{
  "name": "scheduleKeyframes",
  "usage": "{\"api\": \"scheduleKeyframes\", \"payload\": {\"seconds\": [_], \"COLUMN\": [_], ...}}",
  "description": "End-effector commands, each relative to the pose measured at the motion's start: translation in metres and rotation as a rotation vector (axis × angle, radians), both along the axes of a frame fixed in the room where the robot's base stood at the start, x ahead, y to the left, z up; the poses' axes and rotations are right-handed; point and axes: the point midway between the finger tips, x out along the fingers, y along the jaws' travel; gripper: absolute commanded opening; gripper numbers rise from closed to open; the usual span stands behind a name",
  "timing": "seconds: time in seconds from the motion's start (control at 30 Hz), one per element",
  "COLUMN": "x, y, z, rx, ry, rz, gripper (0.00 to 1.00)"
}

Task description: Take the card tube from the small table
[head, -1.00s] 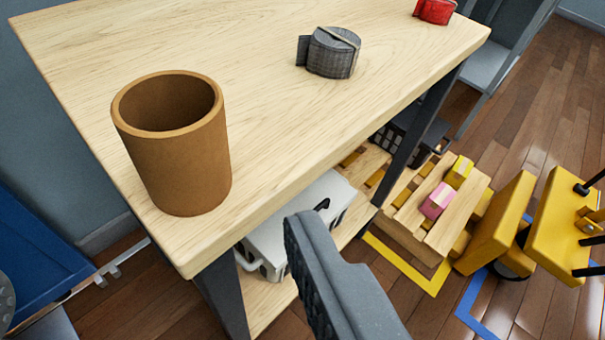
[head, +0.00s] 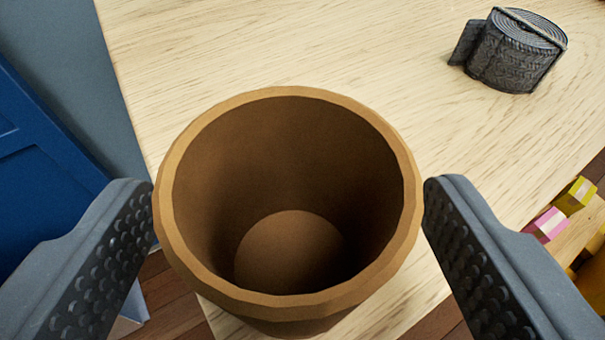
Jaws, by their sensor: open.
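The card tube (head: 290,300) is a brown, open-topped cylinder standing upright near the corner of the small table (head: 240,45), which has a pale wood top. I look down into the tube and see its inner wall and round bottom. My gripper (head: 288,205) is open, with one dark textured finger on each side of the tube. The left finger's tip is close to the rim on the left, and the right finger's tip is close to it on the right. I cannot tell whether either finger touches the tube.
A grey rolled strap (head: 515,52) lies on the tabletop at the upper right. A blue panel (head: 45,170) stands to the left beyond the table edge. Pink (head: 546,225) and yellow (head: 575,196) blocks show below the table at the right. The tabletop behind the tube is clear.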

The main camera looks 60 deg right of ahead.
Motion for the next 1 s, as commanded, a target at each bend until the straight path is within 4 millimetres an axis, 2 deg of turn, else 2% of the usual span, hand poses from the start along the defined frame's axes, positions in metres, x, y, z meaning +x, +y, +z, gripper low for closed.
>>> {"api": "scheduleKeyframes", "payload": {"seconds": [0.2,0.47,0.63,0.67,1.0], "x": [0.011,0.013,0.013,0.013,0.013], "y": [-0.026,-0.03,-0.029,-0.029,-0.029], "z": [-0.012,-0.012,-0.012,-0.012,-0.011], "rx": [0.0,0.0,0.001,0.001,0.001], "ry": [0.0,0.0,0.0,0.0,0.0], "rz": [-0.002,-0.001,-0.001,-0.001,-0.001], "gripper": [0.75,0.75,0.31,0.28,0.27]}}
